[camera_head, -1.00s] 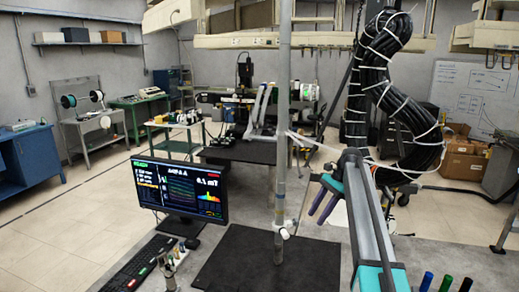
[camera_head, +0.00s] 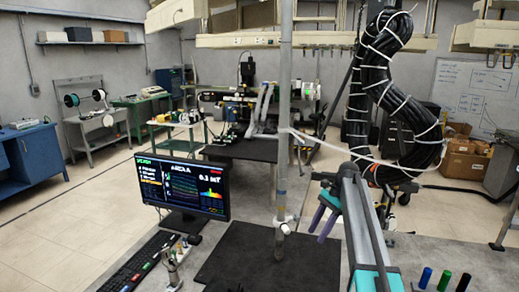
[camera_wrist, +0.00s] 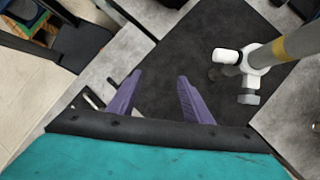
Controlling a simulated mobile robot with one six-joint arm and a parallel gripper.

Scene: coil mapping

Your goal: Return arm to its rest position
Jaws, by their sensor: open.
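My gripper (camera_head: 322,222) reaches out over the bench at the right of the head view. Its two purple fingers point down and left, to the right of the upright grey pole (camera_head: 283,90). In the wrist view the fingers (camera_wrist: 159,76) stand apart with nothing between them. The dark mat (camera_wrist: 225,30) lies below and beyond them. The pole's white clamp (camera_wrist: 262,58) is right of the fingers and apart from them. My teal and grey arm link fills the lower right of the head view.
A monitor (camera_head: 182,186) and a black keyboard (camera_head: 140,262) are on the bench at left. A small stand (camera_head: 173,262) is beside the keyboard. Several coloured markers (camera_head: 444,279) stand at lower right. Bundled black cables (camera_head: 400,95) hang behind my arm. The black mat (camera_head: 236,262) is mostly bare.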

